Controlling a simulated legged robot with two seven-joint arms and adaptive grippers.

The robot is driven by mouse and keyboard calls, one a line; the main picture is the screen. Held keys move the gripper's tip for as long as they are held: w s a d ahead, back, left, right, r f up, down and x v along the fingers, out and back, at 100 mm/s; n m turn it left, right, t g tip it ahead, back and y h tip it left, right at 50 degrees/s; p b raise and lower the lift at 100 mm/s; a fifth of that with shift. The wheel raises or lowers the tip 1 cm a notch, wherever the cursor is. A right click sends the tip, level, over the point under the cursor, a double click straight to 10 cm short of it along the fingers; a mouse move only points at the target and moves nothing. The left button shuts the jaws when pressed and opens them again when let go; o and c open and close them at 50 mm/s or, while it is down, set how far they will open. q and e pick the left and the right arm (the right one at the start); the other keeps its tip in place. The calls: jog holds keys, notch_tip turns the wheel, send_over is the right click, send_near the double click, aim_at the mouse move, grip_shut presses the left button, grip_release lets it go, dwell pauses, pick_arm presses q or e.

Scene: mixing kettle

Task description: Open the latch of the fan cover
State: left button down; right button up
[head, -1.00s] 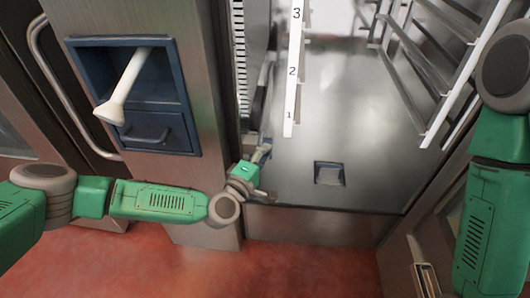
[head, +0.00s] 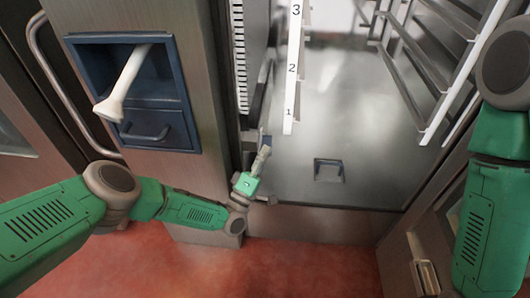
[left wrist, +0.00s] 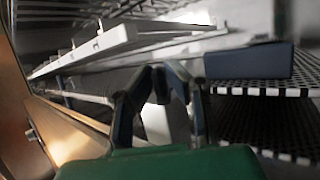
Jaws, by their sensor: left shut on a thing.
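The fan cover (head: 239,55) is the slotted panel inside the left wall of the open steel cabinet. In the left wrist view it is a dark perforated panel (left wrist: 275,118) with a black-and-white edge. My left gripper (head: 265,151) is at the lower front edge of this wall. In the left wrist view its fingers (left wrist: 165,75) come together on a thing, seemingly the latch, which they mostly hide. A pale piece shows between the fingers. A dark blue block (left wrist: 248,61) is right of the fingertips. My right arm shows at the right, but its gripper is not in view.
A white numbered strip (head: 293,65) hangs inside the cabinet, with metal rack rails (head: 425,65) at the right. The cabinet floor (head: 375,180) is largely clear.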

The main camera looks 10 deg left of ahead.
pick_arm(q)
jog(key=shift+f, duration=0.25)
dwell(0.3)
jog(key=c, duration=1.6)
grip_release()
jog(key=shift+r, duration=0.2)
